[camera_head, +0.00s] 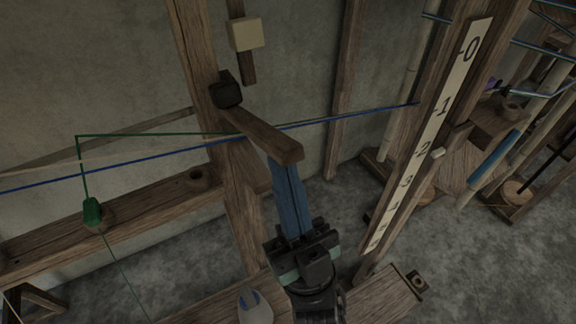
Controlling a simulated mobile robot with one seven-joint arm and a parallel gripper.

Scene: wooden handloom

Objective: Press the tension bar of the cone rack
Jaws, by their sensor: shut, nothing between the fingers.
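The wooden bar (262,133), which I take to be the tension bar, juts from a dark pivot block (226,90) on the upright post and slopes down to the right. My gripper (284,168) comes up from below with its long blue fingers shut and empty. Their tips are at the lower edge of the bar's free end, which partly hides them; I cannot tell if they touch. A numbered strip (430,140) on the right post has a small pale marker (438,153) near the 2.
A blue thread (350,117) crosses behind the bar. A green thread drops to a green piece (92,212) at the left rail (140,215). A pale block (246,34) is above the bar. Open floor (460,260) shows at the lower right.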

